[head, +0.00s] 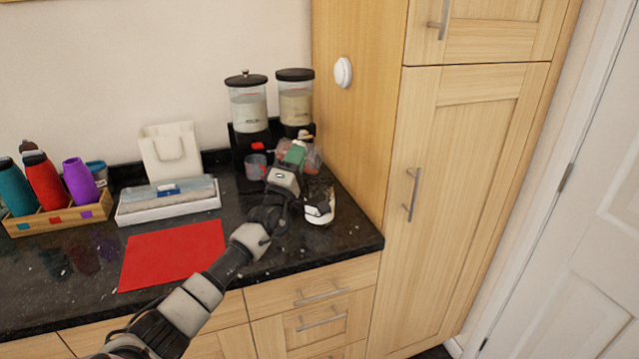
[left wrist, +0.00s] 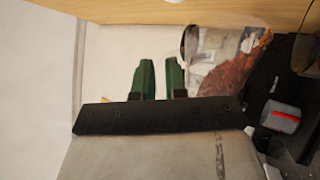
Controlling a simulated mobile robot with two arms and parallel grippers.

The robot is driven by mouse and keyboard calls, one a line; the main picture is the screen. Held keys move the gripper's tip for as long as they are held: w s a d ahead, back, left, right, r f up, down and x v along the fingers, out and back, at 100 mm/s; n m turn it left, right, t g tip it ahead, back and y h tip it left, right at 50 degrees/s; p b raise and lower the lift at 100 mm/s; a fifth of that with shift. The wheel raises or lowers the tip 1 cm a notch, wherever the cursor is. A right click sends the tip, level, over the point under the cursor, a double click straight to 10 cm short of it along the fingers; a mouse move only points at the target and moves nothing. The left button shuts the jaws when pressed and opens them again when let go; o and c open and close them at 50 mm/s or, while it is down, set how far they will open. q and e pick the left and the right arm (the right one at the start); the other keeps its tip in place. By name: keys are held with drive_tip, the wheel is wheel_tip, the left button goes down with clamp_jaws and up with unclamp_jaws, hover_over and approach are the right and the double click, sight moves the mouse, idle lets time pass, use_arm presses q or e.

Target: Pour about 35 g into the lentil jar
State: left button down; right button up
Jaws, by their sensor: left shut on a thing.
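A clear bag with reddish-brown contents (head: 314,158) is at the back right corner of the counter. In the left wrist view the bag (left wrist: 228,58) shows just right of the green fingers. My left gripper (head: 295,152) is at the bag and shut on it, though the contact point is hard to see. Its fingers (left wrist: 160,80) have a narrow gap between them. A small grey cup or jar with red on it (head: 255,166) stands left of the gripper; it seems to show in the left wrist view (left wrist: 279,117). I cannot tell whether it is the lentil jar. My right gripper is not in view.
Two dispensers (head: 248,108) (head: 296,100) with pale contents stand behind on a black base. A white and black object (head: 319,208) is right of my wrist. A tall cabinet (head: 362,120) closes the right side. A red mat (head: 172,255) lies left.

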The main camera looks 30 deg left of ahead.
use_arm(q)
drive_tip(key=shift+w+d+r+m+t+h, duration=0.1)
drive_tip(key=shift+d+m+h, duration=0.15)
drive_tip(key=shift+m+h, duration=0.4)
drive_tip(key=shift+d+m+t+h, duration=0.1)
drive_tip(key=shift+d+m+h, duration=0.15)
drive_tip(key=shift+m+h, duration=0.4)
drive_tip(key=shift+w+d+r+m+t+h, duration=0.1)
drive_tip(key=shift+d+m+h, duration=0.25)
drive_tip(key=shift+m, duration=0.55)
idle(1.5)
